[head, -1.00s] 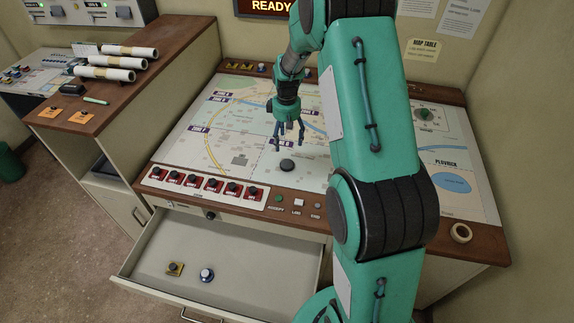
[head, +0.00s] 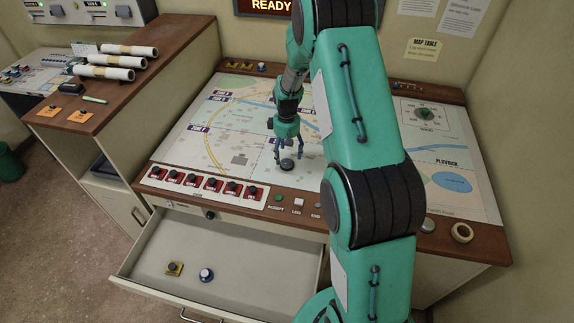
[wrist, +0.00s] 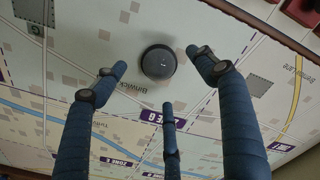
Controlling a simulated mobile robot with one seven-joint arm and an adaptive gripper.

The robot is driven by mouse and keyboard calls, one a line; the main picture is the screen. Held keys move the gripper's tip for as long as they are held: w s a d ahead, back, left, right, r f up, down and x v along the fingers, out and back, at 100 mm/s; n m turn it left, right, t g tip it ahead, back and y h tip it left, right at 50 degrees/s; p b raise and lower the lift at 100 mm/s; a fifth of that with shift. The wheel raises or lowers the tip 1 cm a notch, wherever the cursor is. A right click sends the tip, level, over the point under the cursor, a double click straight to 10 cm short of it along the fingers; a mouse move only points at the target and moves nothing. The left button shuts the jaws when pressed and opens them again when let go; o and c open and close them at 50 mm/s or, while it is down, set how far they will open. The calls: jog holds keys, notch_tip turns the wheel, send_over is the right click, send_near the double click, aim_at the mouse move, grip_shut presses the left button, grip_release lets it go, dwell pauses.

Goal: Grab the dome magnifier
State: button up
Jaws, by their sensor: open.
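A dark, round, low piece with a rim, which I take for the dome magnifier (head: 287,165), lies on the map near the table's front. In the wrist view the dome magnifier (wrist: 158,63) appears just beyond the fingertips, between the two outer ones, with a faint light mark on top. My gripper (head: 298,157) is low over the map beside and above it. In the wrist view my gripper (wrist: 160,76) has its three blue fingers spread and empty. I see no contact, but the exact height gap is unclear.
Red switches (head: 204,184) and buttons line the table's front edge. An open drawer (head: 230,255) below holds two small items. A tape roll (head: 462,233) and a grey round object (head: 428,225) sit at the front right. Much of the map around the piece is clear.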

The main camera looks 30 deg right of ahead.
aim_at(287, 160)
jog(key=shift+f, duration=0.15)
jog(key=shift+d+f+b, duration=0.15)
jog(key=shift+f+b, duration=0.15)
jog(key=shift+f, duration=2.25)
jog(key=shift+c, duration=0.3)
jog(key=c, duration=1.3)
jog(key=shift+r, duration=0.1)
jog(key=shift+w+r, duration=0.1)
jog(key=shift+r, duration=0.65)
notch_tip(287, 160, up, 2)
jog(key=shift+r, duration=0.1)
jog(key=s+a, duration=0.1)
jog(key=s, duration=0.4)
jog(key=s+a, duration=0.2)
jog(key=s, duration=0.3)
jog(key=s+a+r+p, duration=0.1)
jog(key=s+a, duration=0.1)
jog(key=s, duration=0.3)
jog(key=shift+s+a+r, duration=0.1)
